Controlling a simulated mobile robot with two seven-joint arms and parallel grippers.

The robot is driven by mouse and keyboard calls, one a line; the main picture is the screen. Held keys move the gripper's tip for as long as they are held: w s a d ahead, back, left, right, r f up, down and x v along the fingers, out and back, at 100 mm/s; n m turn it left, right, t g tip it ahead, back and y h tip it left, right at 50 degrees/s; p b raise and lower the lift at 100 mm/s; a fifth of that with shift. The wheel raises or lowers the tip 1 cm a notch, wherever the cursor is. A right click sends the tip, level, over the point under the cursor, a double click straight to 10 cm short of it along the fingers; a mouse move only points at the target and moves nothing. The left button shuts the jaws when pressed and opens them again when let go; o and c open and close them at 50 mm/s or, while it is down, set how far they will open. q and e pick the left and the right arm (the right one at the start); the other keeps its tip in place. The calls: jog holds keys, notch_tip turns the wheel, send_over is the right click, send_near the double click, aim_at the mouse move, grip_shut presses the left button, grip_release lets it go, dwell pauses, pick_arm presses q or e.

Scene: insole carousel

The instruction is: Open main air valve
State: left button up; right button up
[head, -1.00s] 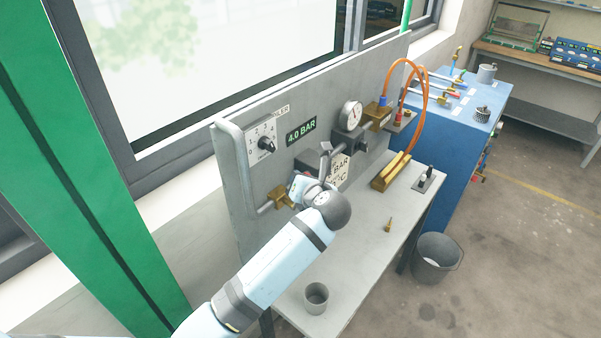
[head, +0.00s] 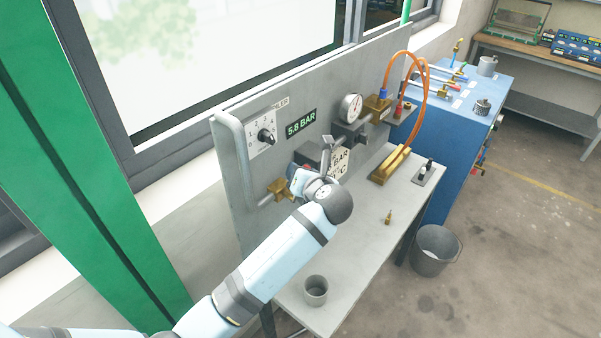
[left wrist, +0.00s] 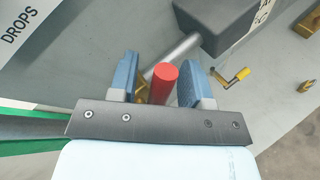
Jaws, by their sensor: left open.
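The main air valve is on the grey panel, with a brass body (head: 280,189) on a pipe at the panel's lower left. In the left wrist view its red handle (left wrist: 162,84) stands between the two blue fingers of my left gripper (left wrist: 162,78). Gaps show on both sides of the handle, so the gripper is open around it and not clamped. A bit of brass shows behind the handle, beside a grey pipe (left wrist: 174,57). In the head view my left gripper (head: 298,181) is at the panel, partly hidden by its own wrist. My right gripper is out of view.
The pressure display (head: 300,123) reads 5.8 BAR. A numbered dial (head: 266,137) and a round gauge (head: 350,107) are on the panel. The bench top (head: 350,235) below holds a grey cup (head: 316,290) and a small brass fitting (head: 389,216). A bucket (head: 436,252) stands on the floor.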

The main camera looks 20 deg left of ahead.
pick_arm(q)
jog(key=b+v, duration=0.1)
jog(key=v, duration=1.2)
jog(key=shift+b, duration=0.35)
jog(key=shift+a, duration=0.1)
